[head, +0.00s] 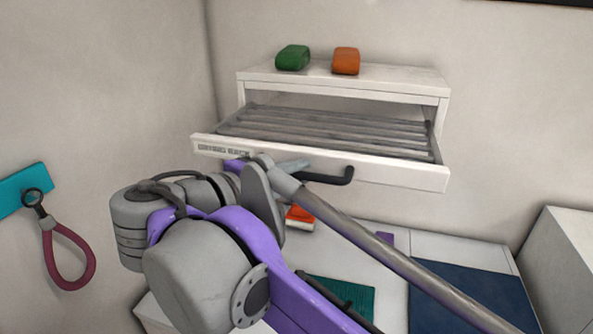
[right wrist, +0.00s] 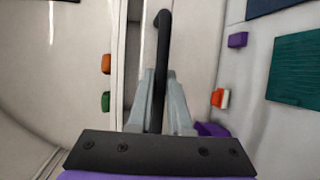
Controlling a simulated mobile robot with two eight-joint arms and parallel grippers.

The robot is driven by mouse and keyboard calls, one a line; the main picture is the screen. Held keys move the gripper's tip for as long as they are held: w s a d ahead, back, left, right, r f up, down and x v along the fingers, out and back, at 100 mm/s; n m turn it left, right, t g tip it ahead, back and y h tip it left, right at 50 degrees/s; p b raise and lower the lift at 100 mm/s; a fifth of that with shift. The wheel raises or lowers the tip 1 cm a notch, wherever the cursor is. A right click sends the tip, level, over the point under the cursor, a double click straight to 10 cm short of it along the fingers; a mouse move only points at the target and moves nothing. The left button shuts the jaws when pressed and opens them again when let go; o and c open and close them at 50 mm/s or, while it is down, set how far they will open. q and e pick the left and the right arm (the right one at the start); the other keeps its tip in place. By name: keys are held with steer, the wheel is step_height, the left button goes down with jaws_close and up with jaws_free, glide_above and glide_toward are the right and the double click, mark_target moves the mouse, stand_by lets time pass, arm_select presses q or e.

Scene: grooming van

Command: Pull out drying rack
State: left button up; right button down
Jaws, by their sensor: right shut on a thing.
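The drying rack (head: 320,165) is a white drawer with grey bars and a label on its front. It stands partly out of its white cabinet (head: 345,79). A black bar handle (head: 335,179) is fixed to its front. My right gripper (head: 295,166) is at the left part of the handle, which my arm partly hides. In the right wrist view, the two grey fingers (right wrist: 160,105) are shut on the black handle (right wrist: 163,40), one on each side. My left gripper is not in view.
A green item (head: 292,57) and an orange item (head: 345,61) lie on the cabinet top. Below are an orange-and-white brush (head: 300,217), a teal mat (head: 343,293) and a dark blue mat (head: 470,300). A pink loop (head: 68,255) hangs on the left wall.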

steer(key=c, duration=0.8)
jaws_free()
steer(key=shift+c, duration=0.2)
steer(key=shift+a, duration=0.15)
steer(key=v, duration=1)
steer(key=shift+s+a, duration=0.15)
steer(key=shift+s, duration=0.15)
steer(key=shift+r, duration=0.1)
